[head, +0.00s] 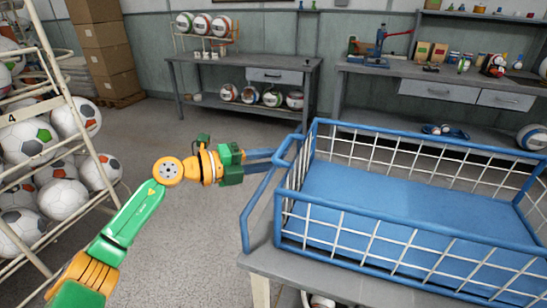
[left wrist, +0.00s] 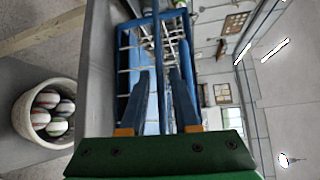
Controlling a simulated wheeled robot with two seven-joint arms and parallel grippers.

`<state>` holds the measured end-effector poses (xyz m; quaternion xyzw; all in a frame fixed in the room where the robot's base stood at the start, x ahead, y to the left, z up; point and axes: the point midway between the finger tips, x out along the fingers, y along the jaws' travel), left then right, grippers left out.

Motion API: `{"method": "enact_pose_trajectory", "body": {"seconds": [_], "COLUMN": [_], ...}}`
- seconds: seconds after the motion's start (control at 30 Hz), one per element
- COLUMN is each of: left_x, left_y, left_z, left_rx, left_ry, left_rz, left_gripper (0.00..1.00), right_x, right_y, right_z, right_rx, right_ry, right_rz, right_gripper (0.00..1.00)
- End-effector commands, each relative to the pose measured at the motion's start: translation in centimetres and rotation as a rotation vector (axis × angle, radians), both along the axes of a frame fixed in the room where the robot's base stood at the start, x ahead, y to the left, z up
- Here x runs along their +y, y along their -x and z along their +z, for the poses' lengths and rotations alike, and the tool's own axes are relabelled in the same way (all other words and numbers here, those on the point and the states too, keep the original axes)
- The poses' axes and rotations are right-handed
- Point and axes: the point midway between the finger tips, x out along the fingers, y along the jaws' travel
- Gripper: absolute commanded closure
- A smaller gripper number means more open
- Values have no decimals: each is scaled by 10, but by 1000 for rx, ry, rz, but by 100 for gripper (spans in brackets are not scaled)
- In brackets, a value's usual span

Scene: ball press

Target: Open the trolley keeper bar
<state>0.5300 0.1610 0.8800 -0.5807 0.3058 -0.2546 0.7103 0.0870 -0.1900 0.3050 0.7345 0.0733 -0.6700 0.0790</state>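The trolley (head: 400,240) is a wire basket with blue rails, white mesh and a blue floor, at the right of the head view. A blue bar frame (head: 246,228), apparently the keeper bar, stands at its left end. It also seems to show in the left wrist view as a blue bar (left wrist: 158,55), running between my fingers' lines. My left gripper (head: 266,160) has its fingers pointing right at the upper part of this frame. In the left wrist view the fingers (left wrist: 160,85) are apart, with a gap beside the bar; contact cannot be told. My right gripper is out of view.
A rack of soccer balls (head: 60,150) stands at the left. Workbenches (head: 240,70) with balls and tools line the back wall. A grey table (head: 285,262) lies under the basket. A bin of balls (left wrist: 45,115) shows in the left wrist view. The middle floor is clear.

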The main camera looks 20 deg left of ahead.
Motion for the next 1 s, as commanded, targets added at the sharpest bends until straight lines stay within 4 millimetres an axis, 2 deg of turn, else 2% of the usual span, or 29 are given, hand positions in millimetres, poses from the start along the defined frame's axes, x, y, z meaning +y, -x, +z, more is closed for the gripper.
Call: {"method": "enact_pose_trajectory", "body": {"seconds": [0.07, 0.1, 0.2, 1.0], "left_x": [0, 0, 0, 1], "left_y": [0, 0, 0, 0], "left_z": [0, 0, 0, 0], "left_rx": [0, 0, 1, 0], "left_ry": [0, 0, 1, 1], "left_rz": [0, 0, 0, 1], "left_gripper": [70, 76, 100, 100], "right_x": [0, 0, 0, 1], "right_y": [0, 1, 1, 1], "right_z": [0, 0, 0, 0], "right_rx": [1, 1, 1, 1], "right_ry": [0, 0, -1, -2], "right_rz": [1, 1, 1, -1], "right_gripper": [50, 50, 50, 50]}}
